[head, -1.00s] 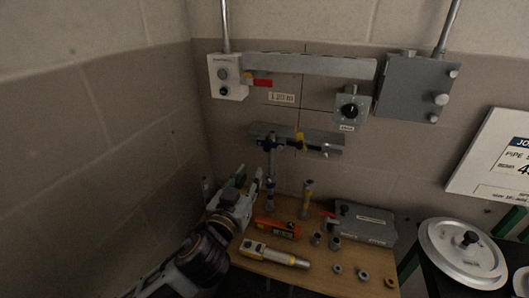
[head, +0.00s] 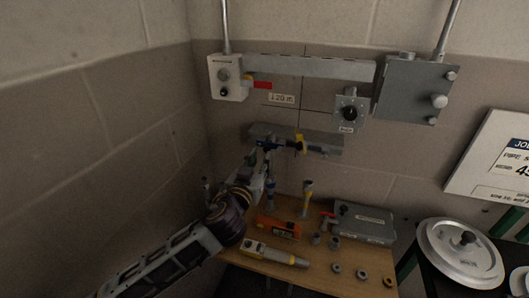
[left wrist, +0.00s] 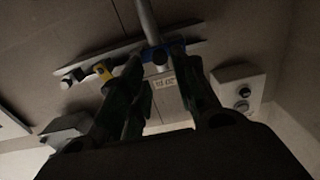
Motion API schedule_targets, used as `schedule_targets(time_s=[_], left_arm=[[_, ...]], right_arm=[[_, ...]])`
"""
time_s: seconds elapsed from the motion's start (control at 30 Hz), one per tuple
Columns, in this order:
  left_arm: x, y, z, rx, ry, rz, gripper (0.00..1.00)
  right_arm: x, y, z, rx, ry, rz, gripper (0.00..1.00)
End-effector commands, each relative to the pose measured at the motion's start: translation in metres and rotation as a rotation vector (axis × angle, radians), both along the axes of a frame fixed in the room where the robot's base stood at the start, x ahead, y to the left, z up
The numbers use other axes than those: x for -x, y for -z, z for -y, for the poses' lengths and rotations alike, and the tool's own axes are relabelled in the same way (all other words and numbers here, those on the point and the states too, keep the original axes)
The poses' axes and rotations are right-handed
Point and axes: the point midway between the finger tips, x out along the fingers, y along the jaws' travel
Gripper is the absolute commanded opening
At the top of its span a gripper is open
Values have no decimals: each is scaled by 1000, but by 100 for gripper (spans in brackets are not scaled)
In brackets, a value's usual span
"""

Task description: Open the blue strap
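The blue strap (head: 268,143) is on the grey wall rail (head: 322,148), where a grey vertical pipe (head: 271,190) meets it. A yellow strap (head: 300,146) sits to its right on the same rail. My left gripper (head: 258,165) is just below and left of the blue strap, pointing up. In the left wrist view, the blue strap (left wrist: 160,53) lies just past the fingertips, between the two dark fingers (left wrist: 160,68). The fingers are apart with a gap between them. I cannot tell whether they touch the strap. My right gripper is not in view.
Below is a wooden bench (head: 262,268) with an orange tool (head: 278,228), a yellow-grey tool (head: 273,254), a grey case (head: 364,223) and several small fittings. Grey boxes (head: 412,88) and a beam (head: 310,66) are on the wall above.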

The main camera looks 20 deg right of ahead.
Motion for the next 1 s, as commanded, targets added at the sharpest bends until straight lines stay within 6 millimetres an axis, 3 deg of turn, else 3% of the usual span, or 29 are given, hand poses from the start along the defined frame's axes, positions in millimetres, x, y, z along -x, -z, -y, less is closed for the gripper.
schedule_targets(time_s=[0.37, 0.63, 1.0], left_arm=[[-28, 0, 19, -2, -1, 0, 29], [-40, 0, 27, -1, 0, 0, 29], [-41, 0, 28, -1, 0, 1, 29]], right_arm=[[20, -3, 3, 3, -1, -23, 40], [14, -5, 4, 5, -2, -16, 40], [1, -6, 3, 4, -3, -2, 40]])
